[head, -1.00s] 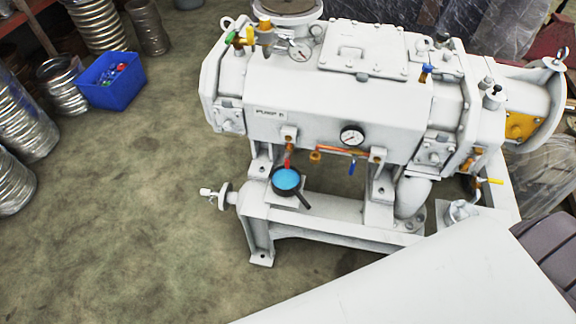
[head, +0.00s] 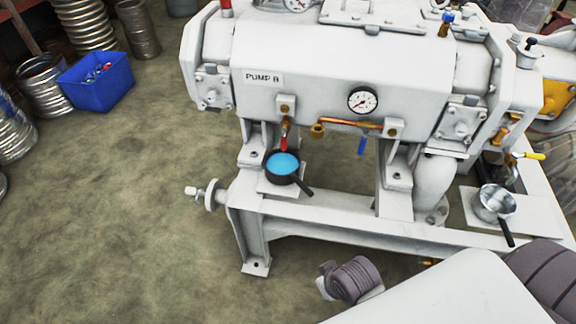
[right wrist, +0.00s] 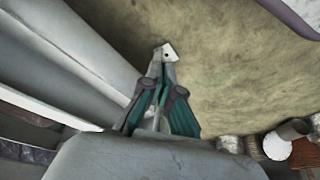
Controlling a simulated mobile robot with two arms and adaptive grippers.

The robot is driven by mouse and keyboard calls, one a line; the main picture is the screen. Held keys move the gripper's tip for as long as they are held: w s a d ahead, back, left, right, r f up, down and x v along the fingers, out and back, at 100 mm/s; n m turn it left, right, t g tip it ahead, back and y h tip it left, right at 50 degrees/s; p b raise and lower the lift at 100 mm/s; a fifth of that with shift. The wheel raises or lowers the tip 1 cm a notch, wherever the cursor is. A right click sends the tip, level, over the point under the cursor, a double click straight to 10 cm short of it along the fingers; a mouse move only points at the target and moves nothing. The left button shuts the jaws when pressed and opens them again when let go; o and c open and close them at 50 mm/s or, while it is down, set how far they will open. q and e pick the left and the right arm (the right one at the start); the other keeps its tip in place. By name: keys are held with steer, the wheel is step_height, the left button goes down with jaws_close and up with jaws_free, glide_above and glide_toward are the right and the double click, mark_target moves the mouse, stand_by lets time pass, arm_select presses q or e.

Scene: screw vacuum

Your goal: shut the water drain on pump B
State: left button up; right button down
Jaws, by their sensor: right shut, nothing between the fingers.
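The white pump marked PUMP B (head: 340,75) fills the upper part of the head view. A small valve with a red handle (head: 284,143) hangs at its lower left, directly above a dark pan (head: 282,178) holding blue liquid. A second valve with a blue handle (head: 362,146) hangs from a copper pipe (head: 345,123) to the right. A yellow-handled valve (head: 530,156) sits at the far right, above an empty-looking metal pan (head: 495,203). Which valve is the water drain is not labelled. My right gripper (right wrist: 168,52) is shut and empty, clear of the valves. My left gripper is not in view.
A round gauge (head: 362,100) sits on the pump's front. The white base frame (head: 330,212) runs below, with a flanged stub at its left. A blue bin (head: 96,82) and metal hoses (head: 45,85) stand at left. The floor (head: 130,220) at front left is clear.

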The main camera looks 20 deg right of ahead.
mark_target(284, 146)
steer(key=w+r+m+t+y+b, duration=0.1)
steer(key=w+r+m+t+b, duration=0.1)
steer(key=w+r+m+t, duration=0.5)
steer(key=w+r+m+t+y+b, duration=0.1)
steer(key=w+r+m+t+b, duration=0.25)
steer(key=w, duration=0.65)
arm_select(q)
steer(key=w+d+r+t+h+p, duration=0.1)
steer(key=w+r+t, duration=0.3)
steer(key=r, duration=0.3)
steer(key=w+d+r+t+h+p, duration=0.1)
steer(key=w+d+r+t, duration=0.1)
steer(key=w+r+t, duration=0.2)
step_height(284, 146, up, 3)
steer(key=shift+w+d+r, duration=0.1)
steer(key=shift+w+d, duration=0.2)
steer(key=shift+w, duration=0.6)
arm_select(e)
steer(key=w+d+m+t+h, duration=0.1)
steer(key=m, duration=0.2)
steer(key=d+r+m+t, duration=0.1)
steer(key=d+m, duration=0.1)
steer(key=m, duration=0.1)
steer(key=w+d+r+m+t+h, duration=0.1)
steer(key=m, duration=0.2)
steer(key=shift+w+d+r+t+h, duration=0.1)
steer(key=shift+w+d+t+h, duration=0.2)
steer(key=shift+w+t, duration=0.05)
